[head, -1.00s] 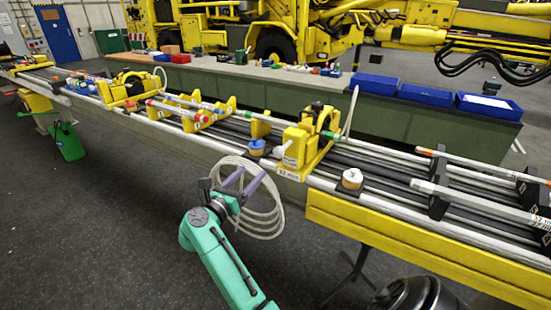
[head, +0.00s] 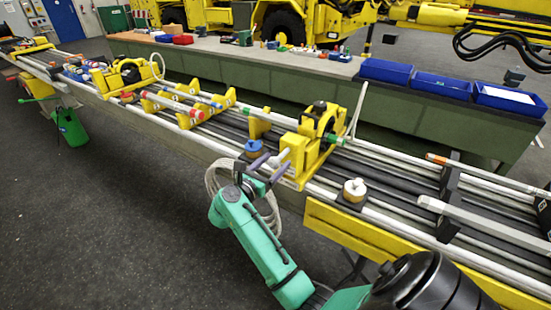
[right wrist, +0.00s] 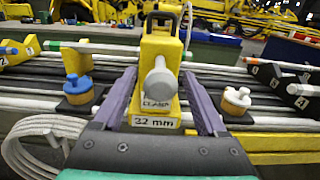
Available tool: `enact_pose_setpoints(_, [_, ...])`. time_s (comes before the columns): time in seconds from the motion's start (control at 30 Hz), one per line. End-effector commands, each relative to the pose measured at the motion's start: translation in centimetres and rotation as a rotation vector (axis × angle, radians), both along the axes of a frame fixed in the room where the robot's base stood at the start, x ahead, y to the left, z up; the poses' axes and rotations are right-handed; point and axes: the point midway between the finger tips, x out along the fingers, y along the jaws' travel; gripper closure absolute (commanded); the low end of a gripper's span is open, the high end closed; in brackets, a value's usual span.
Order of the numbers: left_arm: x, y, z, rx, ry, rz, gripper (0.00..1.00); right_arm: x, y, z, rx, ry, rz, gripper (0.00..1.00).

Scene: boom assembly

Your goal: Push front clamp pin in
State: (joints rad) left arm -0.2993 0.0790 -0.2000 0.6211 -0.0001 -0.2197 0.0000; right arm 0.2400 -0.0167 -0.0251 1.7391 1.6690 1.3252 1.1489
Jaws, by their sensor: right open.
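The front clamp (head: 318,140) is a yellow block on the rail bed, and it also shows in the right wrist view (right wrist: 160,48) with a "CLAMP" and "32 mm" label. Its pin (right wrist: 159,82) has a pale grey round head that sticks out towards me. My right gripper (head: 268,164) is open at the near side of the clamp. In the right wrist view its two purple fingers (right wrist: 159,76) stand on either side of the pin, with visible gaps and no contact that I can see. My left gripper is not in view.
A blue-and-tan knob (right wrist: 78,78) stands left of the clamp, and a white-and-tan knob (head: 354,190) stands right of it. A coiled pale hose (right wrist: 38,145) hangs below the rail. A green bench with blue bins (head: 445,85) stands behind.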

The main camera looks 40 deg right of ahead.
Motion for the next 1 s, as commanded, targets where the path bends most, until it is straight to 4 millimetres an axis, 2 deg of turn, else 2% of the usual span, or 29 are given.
enact_pose_setpoints(0.03, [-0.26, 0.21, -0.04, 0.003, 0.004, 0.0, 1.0, 0.0, 0.0, -0.01, 0.0, 0.0, 0.0, 0.25])
enact_pose_setpoints(0.07, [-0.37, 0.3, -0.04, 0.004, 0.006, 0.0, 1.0, 0.01, 0.0, -0.01, 0.0, 0.0, 0.0, 0.33])
enact_pose_setpoints(0.1, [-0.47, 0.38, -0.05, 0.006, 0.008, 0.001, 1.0, 0.01, 0.0, -0.01, 0.0, 0.0, 0.0, 0.48])
enact_pose_setpoints(0.23, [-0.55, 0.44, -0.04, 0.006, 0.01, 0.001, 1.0, 0.0, -0.02, 0.0, -0.001, 0.0, -0.001, 0.98])
enact_pose_setpoints(1.0, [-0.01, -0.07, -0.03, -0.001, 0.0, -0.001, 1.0, -0.04, -0.07, -0.09, -0.001, 0.003, -0.002, 1.0])
